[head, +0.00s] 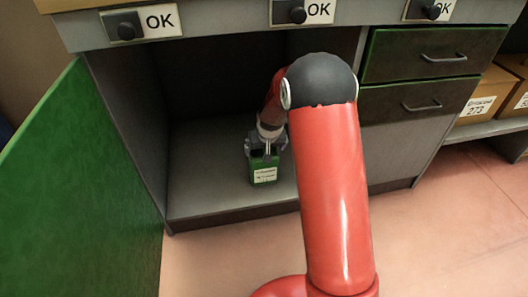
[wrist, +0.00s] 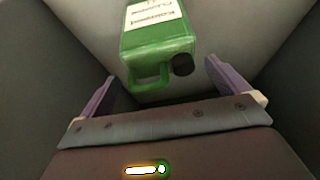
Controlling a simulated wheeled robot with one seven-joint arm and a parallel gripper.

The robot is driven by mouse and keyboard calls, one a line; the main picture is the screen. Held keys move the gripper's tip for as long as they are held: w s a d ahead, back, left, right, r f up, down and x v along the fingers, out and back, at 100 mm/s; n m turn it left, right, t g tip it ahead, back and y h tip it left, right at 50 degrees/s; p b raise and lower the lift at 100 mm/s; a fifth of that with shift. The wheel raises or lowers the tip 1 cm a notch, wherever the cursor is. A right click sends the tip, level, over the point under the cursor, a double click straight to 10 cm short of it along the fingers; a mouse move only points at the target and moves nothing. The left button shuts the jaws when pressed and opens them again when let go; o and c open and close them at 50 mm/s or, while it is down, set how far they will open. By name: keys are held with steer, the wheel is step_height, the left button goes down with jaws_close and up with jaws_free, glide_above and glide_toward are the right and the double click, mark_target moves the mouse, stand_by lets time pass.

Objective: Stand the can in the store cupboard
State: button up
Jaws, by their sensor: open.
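The can is a green jerrycan (head: 264,170) with a white label, upright on the cupboard floor in the head view. In the wrist view the can (wrist: 157,45) shows its handle and dark cap towards my gripper. The store cupboard (head: 205,208) is open, its green door (head: 75,165) swung out to the left. My gripper (head: 267,150) is inside the cupboard, close at the can's top. In the wrist view my gripper (wrist: 160,88) is open, its fingers on either side with a gap to the can. My arm hides the cupboard's right part.
Green drawers (head: 430,55) are to the right of the cupboard opening. Cardboard boxes (head: 488,95) stand on a shelf at the far right. Knobs with OK labels (head: 158,20) line the counter's front edge. The cupboard floor left of the can is clear.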

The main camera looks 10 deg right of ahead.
steer(key=s+r, duration=1.9)
steer(key=r, duration=0.3)
steer(key=s+r+t, duration=0.1)
steer(key=s+r, duration=0.1)
steer(key=s, duration=1.5)
steer(key=shift+r+p, duration=0.25)
steer(key=shift+p, duration=0.2)
